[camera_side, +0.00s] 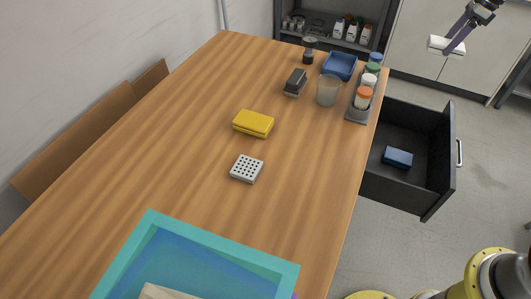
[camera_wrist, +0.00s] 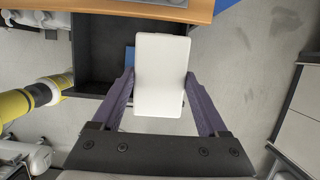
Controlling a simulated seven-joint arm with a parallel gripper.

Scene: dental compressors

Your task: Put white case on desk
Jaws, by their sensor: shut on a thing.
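The white case (camera_wrist: 161,75) is a flat white box held between the two purple fingers of my gripper (camera_wrist: 160,92) in the wrist view. In the side view the white case (camera_side: 446,47) is at the upper right, in the air, with my gripper (camera_side: 458,42) shut on it. It is to the right of the wooden desk (camera_side: 185,130), apart from the desk top. In the wrist view the desk edge (camera_wrist: 235,8) shows along the top.
An open dark drawer (camera_side: 425,180) holding a blue case (camera_side: 398,157) juts out right of the desk. On the desk are a bottle rack (camera_side: 356,114), a clear cup (camera_side: 327,90), a blue bin (camera_side: 339,66), a yellow case (camera_side: 253,123), a perforated white block (camera_side: 246,168) and a teal tray (camera_side: 221,248). The desk's left-middle is clear.

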